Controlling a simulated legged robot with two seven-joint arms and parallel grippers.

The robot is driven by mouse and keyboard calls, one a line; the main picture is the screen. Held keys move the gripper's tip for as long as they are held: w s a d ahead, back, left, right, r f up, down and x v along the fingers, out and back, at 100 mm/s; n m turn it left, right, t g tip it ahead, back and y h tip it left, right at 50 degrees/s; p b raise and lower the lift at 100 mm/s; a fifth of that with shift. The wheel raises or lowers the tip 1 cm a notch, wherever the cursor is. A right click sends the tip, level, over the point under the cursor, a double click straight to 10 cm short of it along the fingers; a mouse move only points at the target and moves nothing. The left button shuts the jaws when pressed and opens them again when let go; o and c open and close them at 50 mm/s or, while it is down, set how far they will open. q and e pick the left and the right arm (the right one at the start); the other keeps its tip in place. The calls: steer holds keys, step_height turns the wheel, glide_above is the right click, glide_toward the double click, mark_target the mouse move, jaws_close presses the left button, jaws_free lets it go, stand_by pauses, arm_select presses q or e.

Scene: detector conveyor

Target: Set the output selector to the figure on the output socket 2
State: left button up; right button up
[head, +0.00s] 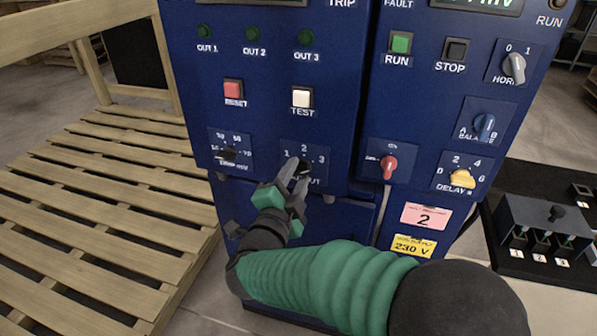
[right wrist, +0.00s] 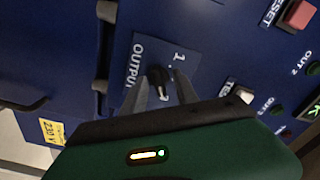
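The output selector is a small black knob (head: 304,165) on the dark blue panel, with figures 1, 2 and 3 around it. In the right wrist view the knob (right wrist: 159,76) sits between my two fingertips, with gaps visible on both sides. I cannot tell which figure it points to. My right gripper (head: 296,174) is open around the knob and hides part of its label. A pink label with a 2 (head: 426,216) is on the cabinet, its small print unreadable. A socket block (head: 544,225) at the right has tags 1, 2 and 3 (head: 540,257). My left gripper is out of view.
A range knob (head: 228,154) is left of the selector, a red knob (head: 389,164) and the yellow delay knob (head: 462,178) to its right. The reset button (head: 233,90) and test button (head: 302,97) are above. A wooden pallet (head: 90,215) lies at the left.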

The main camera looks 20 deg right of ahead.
steer(key=c, duration=0.4)
steer(key=shift+d, duration=0.45)
jaws_close()
steer(key=shift+o, duration=2)
jaws_free()
steer(key=shift+a, duration=0.15)
steer(key=shift+f, duration=0.1)
